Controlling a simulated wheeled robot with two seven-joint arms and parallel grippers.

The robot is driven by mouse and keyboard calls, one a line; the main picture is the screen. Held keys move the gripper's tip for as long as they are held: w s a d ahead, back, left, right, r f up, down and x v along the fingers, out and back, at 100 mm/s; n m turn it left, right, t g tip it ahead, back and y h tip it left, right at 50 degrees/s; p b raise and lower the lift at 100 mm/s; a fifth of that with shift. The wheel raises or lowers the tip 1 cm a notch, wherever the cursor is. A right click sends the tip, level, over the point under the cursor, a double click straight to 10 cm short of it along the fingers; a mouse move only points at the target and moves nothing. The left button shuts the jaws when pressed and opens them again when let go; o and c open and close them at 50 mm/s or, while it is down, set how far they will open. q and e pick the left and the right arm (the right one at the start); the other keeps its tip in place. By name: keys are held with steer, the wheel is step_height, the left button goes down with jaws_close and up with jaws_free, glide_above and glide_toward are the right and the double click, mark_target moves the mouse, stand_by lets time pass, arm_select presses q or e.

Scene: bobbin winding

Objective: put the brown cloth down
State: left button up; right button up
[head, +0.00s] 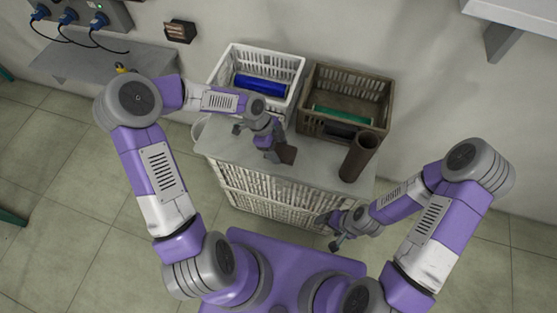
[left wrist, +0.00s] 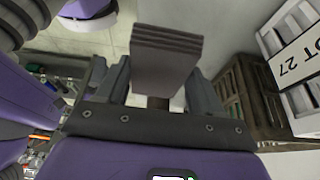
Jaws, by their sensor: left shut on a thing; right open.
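The brown cloth (head: 286,154) is a small folded piece between the fingers of my left gripper (head: 273,143), over the grey top (head: 225,150) of the white crate stand. In the left wrist view the layered cloth (left wrist: 164,62) stands out between the two dark fingers. I cannot tell whether its lower edge touches the grey top. My right gripper (head: 336,232) is open and empty, low by the front right of the stand.
A white basket (head: 228,73) with a blue roll (head: 260,85) and a brown basket (head: 347,80) with a green roll (head: 343,115) stand at the back. A dark brown cylinder (head: 358,158) stands at the right of the top. The front middle of the top is clear.

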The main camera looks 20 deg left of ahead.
arm_select(q)
step_height(320, 180, down, 7)
steer(key=shift+f+b, duration=0.1)
steer(key=shift+b, duration=0.7)
steer(key=shift+f, duration=0.1)
steer(key=o, duration=1)
steer(key=p+v, duration=0.3)
steer(key=v, duration=0.9)
steer(key=shift+p, duration=0.3)
